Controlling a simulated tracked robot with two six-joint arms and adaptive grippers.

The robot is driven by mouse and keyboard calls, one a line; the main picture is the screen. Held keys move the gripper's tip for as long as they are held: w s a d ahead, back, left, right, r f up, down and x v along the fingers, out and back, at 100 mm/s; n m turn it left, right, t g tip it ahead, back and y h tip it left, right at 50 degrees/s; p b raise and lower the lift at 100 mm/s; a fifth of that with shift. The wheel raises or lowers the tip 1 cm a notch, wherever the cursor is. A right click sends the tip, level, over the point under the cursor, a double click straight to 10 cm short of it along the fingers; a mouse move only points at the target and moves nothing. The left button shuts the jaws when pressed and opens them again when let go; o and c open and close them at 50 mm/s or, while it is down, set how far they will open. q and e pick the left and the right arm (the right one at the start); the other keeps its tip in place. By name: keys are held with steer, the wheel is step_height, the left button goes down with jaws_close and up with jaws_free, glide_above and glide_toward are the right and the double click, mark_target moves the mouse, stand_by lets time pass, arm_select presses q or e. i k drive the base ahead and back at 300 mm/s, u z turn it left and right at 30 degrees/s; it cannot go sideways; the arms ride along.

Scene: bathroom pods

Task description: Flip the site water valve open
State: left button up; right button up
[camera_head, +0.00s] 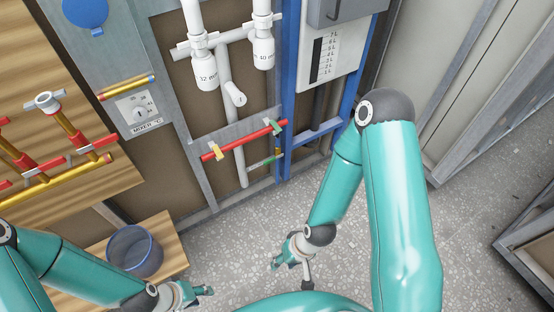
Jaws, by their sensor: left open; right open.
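No label in view names the site water valve. A red horizontal pipe (243,141) with a yellow and a green fitting crosses the middle wall frame. My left gripper (203,290) is open and empty at the bottom, to the right of a blue bin and well below the valves. My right gripper (291,273) is open and empty over the floor, below the red pipe. Neither touches anything.
The blue mesh bin (134,251) stands on a wooden surface (170,245). White pipes (206,72), a mixer dial plate (138,110) and a grey tank with a scale (331,52) are on the wall. The speckled floor (233,243) is clear. A metal frame (525,240) stands at right.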

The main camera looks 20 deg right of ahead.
mark_target(268, 162)
steer(key=u, duration=0.4)
steer(key=i, duration=0.25)
steer(key=z, duration=1.1)
